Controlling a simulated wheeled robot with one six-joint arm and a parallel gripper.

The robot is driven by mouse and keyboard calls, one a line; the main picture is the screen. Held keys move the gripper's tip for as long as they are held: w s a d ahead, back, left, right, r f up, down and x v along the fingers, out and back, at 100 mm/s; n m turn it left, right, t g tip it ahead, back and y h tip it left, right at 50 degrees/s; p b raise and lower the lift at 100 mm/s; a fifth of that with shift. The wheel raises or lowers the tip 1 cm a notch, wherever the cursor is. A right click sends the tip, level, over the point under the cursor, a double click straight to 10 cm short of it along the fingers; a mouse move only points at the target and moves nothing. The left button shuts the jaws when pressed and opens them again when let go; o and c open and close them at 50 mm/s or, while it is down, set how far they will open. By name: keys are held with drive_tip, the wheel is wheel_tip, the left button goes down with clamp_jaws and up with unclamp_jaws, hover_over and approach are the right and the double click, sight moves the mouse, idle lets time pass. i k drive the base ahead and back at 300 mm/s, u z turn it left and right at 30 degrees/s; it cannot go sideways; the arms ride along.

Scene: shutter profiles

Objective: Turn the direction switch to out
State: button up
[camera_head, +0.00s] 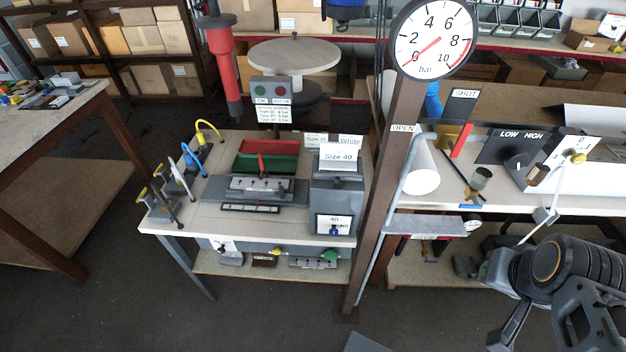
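I cannot surely pick out the direction switch, and no label reading "out" is legible to me. On the right bench, a dark panel (508,147) marked LOW and HIGH carries a small pale pointer.
A brown post with a bar gauge (435,40) stands between the middle table (190,225) and the right bench (460,201). A SHUT/OPEN valve with a red handle (462,140) and a white roll (421,172) are beside it.

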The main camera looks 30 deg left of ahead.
sight(221, 250)
drive_tip(key=u, duration=3.7)
drive_tip(key=k, duration=0.55)
drive_tip(key=z, duration=1.9)
